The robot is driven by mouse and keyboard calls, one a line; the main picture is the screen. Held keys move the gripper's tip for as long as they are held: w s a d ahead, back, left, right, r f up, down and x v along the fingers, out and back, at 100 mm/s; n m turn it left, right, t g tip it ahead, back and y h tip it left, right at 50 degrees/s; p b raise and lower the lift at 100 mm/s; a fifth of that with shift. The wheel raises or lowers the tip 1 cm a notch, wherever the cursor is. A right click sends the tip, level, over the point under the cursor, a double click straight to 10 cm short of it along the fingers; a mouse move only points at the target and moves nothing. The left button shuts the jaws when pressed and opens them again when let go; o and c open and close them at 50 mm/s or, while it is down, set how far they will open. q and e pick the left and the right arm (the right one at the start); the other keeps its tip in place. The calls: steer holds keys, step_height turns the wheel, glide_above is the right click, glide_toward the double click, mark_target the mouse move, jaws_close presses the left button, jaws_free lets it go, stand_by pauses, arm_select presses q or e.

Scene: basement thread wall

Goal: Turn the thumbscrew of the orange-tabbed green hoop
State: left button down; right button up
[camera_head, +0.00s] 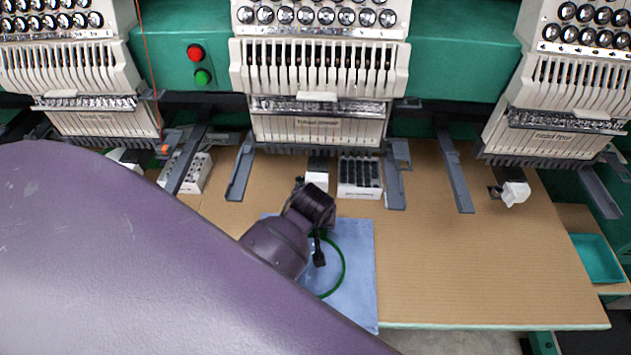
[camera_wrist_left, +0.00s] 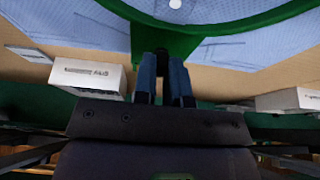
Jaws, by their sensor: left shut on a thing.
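A green hoop (camera_head: 343,268) lies on a light blue cloth (camera_head: 360,300) on the table, partly hidden by my left arm. In the left wrist view, the hoop's green rim (camera_wrist_left: 232,24) curves across the top, with a green bracket below it. My left gripper (camera_head: 319,256) points down at the hoop's rim. In the left wrist view, its two blue fingers (camera_wrist_left: 165,72) are shut at the bracket on a small dark part, which looks like the thumbscrew (camera_wrist_left: 162,55). No orange tab shows on the visible part of this hoop. My right gripper is not in view.
Embroidery machine heads (camera_head: 318,75) hang over the back of the brown table (camera_head: 470,270). Grey arms (camera_head: 240,170) and a white block with dark slots (camera_head: 360,178) stand behind the hoop. A teal tray (camera_head: 597,258) sits at the right. The table's right side is mostly clear.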

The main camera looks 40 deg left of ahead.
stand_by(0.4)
arm_select(q)
steer(key=c, duration=1.2)
jaws_free()
steer(key=shift+o, duration=0.2)
steer(key=v, duration=1)
steer(key=shift+s+r, duration=0.15)
steer(key=shift+r, duration=0.25)
